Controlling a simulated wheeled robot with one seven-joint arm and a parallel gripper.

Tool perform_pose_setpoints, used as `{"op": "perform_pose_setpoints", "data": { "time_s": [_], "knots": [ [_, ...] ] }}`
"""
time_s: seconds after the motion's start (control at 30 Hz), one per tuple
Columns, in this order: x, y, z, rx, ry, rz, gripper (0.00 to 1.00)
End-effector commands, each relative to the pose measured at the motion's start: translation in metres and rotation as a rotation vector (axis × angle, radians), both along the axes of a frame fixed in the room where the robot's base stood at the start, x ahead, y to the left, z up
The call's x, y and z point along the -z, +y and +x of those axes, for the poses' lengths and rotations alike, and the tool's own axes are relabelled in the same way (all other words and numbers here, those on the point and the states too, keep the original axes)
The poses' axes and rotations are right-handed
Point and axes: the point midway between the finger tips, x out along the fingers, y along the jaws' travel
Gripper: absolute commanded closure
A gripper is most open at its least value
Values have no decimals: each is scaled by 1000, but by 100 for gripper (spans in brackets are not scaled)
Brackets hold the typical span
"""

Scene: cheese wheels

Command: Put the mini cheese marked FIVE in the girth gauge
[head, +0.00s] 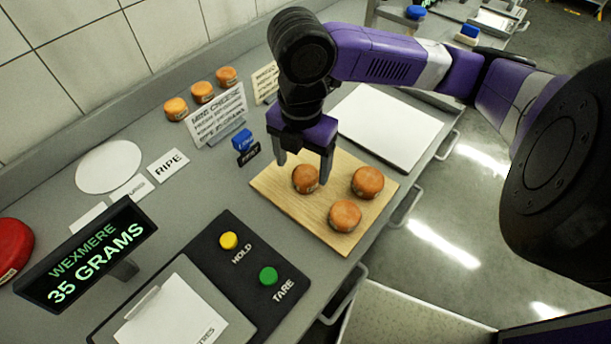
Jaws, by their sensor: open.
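Three small orange cheeses lie on a wooden board: one at the back left (305,180), one at the right (367,182) and one at the front (345,215). No mark FIVE is readable on any of them. My gripper (302,172) is open and points down over the board. Its fingers appear on either side of the back left cheese, with nothing visibly gripped. I cannot tell whether they touch it or how high they are. Several more orange cheeses (202,92) stand along the back by the wall. I cannot make out a girth gauge.
The wooden board (330,235) lies near the counter's front edge. A scale display (90,255) reads WEXMERE 35 GRAMS. A panel has HOLD (228,240) and TARE (268,276) buttons. A sign (216,114), a blue block (242,138) and a white sheet (385,125) stand or lie nearby.

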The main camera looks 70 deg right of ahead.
Motion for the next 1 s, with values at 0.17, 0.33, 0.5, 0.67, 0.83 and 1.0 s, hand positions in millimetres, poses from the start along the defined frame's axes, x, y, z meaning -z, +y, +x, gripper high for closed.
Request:
{"op": "perform_pose_setpoints", "data": {
  "time_s": [0.17, 0.33, 0.5, 0.67, 0.83, 1.0],
  "knots": [
    [25, -1, -4, 1, 2, 2, 25],
    [43, -1, -4, 0, 0, 1, 25],
    [46, -1, -3, -1, -1, 0, 25],
    [46, -1, -3, -2, -1, 0, 35],
    [46, -1, -3, -2, -1, 0, 68],
    [46, -1, -3, -2, -1, 0, 100]
  ]
}}
